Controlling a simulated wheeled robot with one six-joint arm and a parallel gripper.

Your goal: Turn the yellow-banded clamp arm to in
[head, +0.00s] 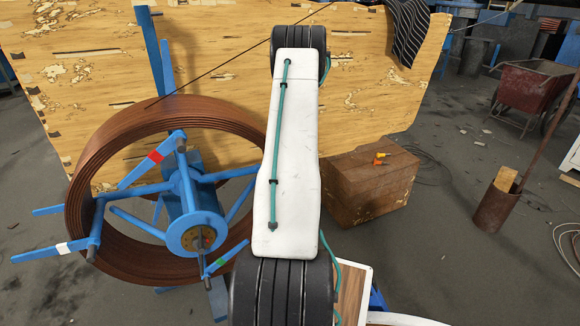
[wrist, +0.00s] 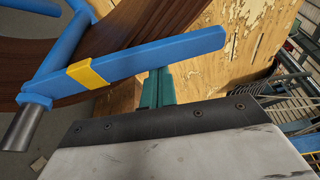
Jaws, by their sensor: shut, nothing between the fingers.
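The blue clamp arm with a yellow band (wrist: 86,74) crosses the upper part of the wrist view. It runs from its pivot at lower left to a free end at upper right. My gripper (wrist: 157,80) has teal fingers, shut and empty, just below the clamp arm's outer half; the arm overlaps their tips. I cannot tell whether they touch. In the head view I cannot see the yellow band or my gripper; my white arm link covers the coil's right side. The brown pipe coil (head: 84,205) sits around the blue spoked reel (head: 188,205).
Other clamp arms carry red (head: 155,155), white (head: 62,248) and green (head: 221,261) bands. A wooden panel (head: 220,60) stands behind the coil.

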